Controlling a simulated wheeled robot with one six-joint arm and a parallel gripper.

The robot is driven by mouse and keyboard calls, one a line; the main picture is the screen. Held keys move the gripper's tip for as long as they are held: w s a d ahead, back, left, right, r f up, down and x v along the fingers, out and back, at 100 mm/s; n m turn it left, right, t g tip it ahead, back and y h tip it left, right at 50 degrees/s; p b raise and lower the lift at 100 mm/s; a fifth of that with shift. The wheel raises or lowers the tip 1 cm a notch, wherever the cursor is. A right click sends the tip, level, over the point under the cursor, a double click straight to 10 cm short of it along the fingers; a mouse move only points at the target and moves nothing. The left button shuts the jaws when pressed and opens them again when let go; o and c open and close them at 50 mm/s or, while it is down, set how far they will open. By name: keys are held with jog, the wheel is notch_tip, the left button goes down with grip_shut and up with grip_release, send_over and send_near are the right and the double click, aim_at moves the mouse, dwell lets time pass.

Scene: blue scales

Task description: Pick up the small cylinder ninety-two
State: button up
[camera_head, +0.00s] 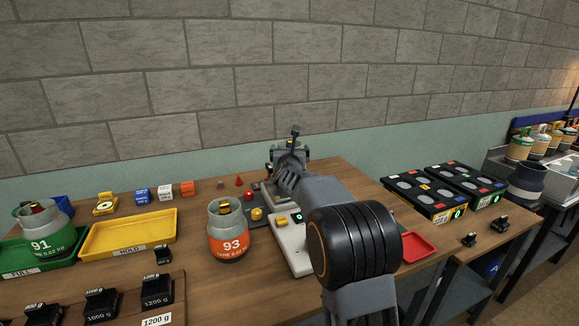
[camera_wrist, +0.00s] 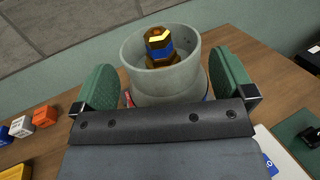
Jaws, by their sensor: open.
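A grey cylinder (camera_wrist: 165,82) with an open collar and a brass valve (camera_wrist: 160,45) with a blue band stands between my gripper's fingers in the wrist view. Its number is hidden, so I cannot tell that it is ninety-two. My gripper (camera_wrist: 164,64) is open, with one green-padded finger on each side of the collar; I cannot tell whether they touch it. In the head view my gripper (camera_head: 288,168) is at the table's back, and my arm hides most of what is there. Cylinder 93 (camera_head: 229,246), orange-banded, and cylinder 91 (camera_head: 42,246), green-banded, stand further left.
A yellow HOLD tray (camera_head: 128,236) and a green FULL tray (camera_head: 30,268) lie at the left. Black weights (camera_head: 101,305) stand in front. A white scale (camera_head: 289,240) lies beside my arm, a red tray (camera_head: 418,246) to its right. Black crates (camera_head: 425,196) stand further right.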

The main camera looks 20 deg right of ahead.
jog(key=shift+p+x, duration=0.4)
jog(key=shift+x, duration=1.1)
jog(key=shift+c, duration=0.3)
jog(key=c, duration=1.5)
jog(key=shift+r, duration=0.25)
jog(key=shift+c, duration=1.1)
jog(key=shift+r, duration=0.1)
